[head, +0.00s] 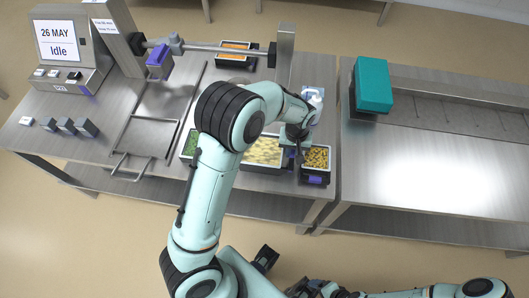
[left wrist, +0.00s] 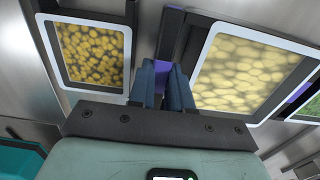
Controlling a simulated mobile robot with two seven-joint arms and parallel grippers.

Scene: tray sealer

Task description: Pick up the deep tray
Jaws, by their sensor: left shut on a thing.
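My left gripper (head: 295,150) is down between two filled trays, shut on a thin part with purple at its fingers. In the left wrist view its dark blue fingers (left wrist: 165,88) stand between the two trays. On one side is a small dark-sided tray of yellow pieces (head: 317,169), also in the left wrist view (left wrist: 127,80). On the other is a wider tray of pale yellow pieces (head: 263,166), also in the left wrist view (left wrist: 205,60). The trays' depths are hard to compare. My right arm lies at the bottom of the head view; its gripper is unclear.
A tray with green contents (head: 189,146) stands left of the wide tray, and an orange-filled tray (head: 235,46) behind. The sealer with its screen (head: 58,40) is at the left. A teal box (head: 373,85) stands on the right table (head: 430,155), which has free room.

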